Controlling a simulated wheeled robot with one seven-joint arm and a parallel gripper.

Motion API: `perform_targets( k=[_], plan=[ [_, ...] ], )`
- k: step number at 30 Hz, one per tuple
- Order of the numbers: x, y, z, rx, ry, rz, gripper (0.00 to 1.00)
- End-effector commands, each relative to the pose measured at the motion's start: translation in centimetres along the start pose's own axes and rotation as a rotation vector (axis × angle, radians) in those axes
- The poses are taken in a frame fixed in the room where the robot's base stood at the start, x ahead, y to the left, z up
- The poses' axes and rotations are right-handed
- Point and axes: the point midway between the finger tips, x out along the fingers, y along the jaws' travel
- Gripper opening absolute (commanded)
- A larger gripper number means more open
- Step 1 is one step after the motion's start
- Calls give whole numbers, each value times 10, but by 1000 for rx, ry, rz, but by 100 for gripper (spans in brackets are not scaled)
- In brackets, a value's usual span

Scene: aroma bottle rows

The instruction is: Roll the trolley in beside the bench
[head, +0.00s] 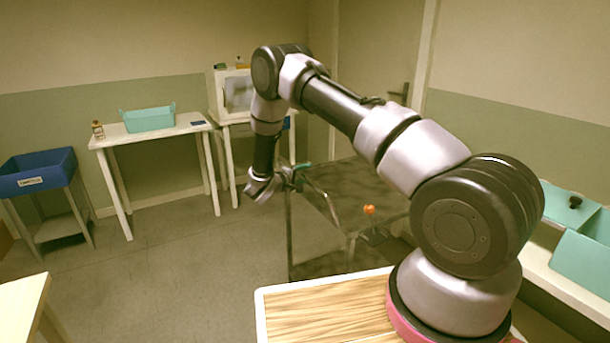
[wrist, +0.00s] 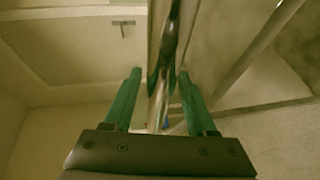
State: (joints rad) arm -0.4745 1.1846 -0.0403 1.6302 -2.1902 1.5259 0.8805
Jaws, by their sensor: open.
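The trolley (head: 340,182) is a dark, shiny metal frame with a flat top, standing on the floor right of my gripper. My gripper (head: 297,170) is at its left end, near the top edge. In the wrist view my gripper (wrist: 159,78) has its two green fingers apart, with a shiny metal bar (wrist: 160,95) running between them. I cannot tell whether the fingers touch the bar. Several white benches show; one (head: 158,132) stands by the back wall with a teal bin on it. I cannot tell which one is the task's bench.
A blue bin (head: 38,170) sits on a stand at the far left. A white box (head: 235,90) stands on a table in the back corner. Teal bins (head: 585,262) line a bench on the right. The floor (head: 190,260) at centre left is clear.

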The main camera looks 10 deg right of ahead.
Motion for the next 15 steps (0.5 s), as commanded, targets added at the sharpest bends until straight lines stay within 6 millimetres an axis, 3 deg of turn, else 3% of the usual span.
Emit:
perform_targets(
  k=[7,8,12,15],
  plan=[
    [1,0,0,0,0,0,57],
    [1,0,0,0,0,0,49],
    [1,0,0,0,0,0,0],
    [1,0,0,0,0,0,0]
  ],
)
